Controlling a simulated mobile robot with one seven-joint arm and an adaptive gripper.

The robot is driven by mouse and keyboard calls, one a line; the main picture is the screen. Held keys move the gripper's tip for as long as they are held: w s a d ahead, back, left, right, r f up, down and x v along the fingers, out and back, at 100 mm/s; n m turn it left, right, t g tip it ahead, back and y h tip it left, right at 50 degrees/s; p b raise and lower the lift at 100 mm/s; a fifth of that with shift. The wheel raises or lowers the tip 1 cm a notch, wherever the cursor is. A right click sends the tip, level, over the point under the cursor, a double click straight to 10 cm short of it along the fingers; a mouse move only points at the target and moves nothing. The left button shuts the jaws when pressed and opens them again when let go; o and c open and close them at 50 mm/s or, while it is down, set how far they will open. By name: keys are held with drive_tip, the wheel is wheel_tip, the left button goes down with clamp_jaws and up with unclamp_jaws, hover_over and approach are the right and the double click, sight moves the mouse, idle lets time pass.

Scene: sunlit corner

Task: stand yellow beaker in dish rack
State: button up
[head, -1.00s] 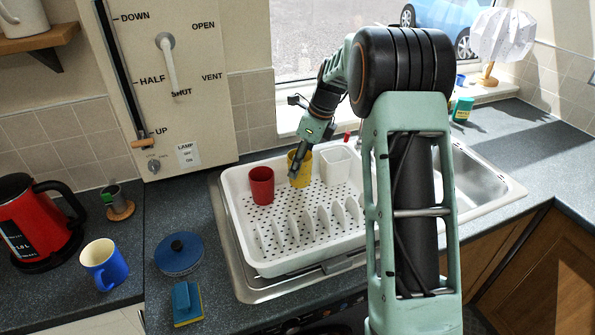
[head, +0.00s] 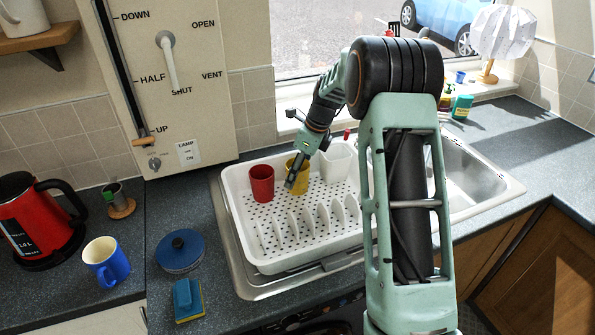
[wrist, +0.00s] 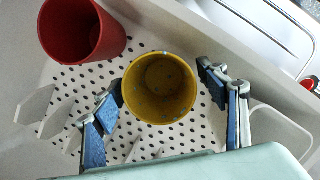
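The yellow beaker (head: 301,178) stands upright, mouth up, in the white dish rack (head: 288,262), right of a red beaker (head: 261,183). In the wrist view the yellow beaker (wrist: 160,88) is empty, and its base seems to rest on the perforated rack floor. My gripper (head: 291,181) is low at the beaker in the head view. In the wrist view my gripper (wrist: 160,84) is open, one blue-padded finger on each side of the beaker. A gap shows on the right side; the left finger is very close to the wall, and contact there is unclear.
A white caddy (head: 337,163) stands behind the yellow beaker, to the right. Upright rack prongs (head: 308,222) line the front. The steel sink (head: 462,175) is to the right. A blue lidded pot (head: 179,256) and a sponge (head: 188,299) lie left of the rack.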

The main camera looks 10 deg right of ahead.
drive_tip(key=b+v, duration=0.1)
drive_tip(key=v, duration=1.1)
drive_tip(key=shift+w+r, duration=0.1)
drive_tip(key=shift+r, duration=0.1)
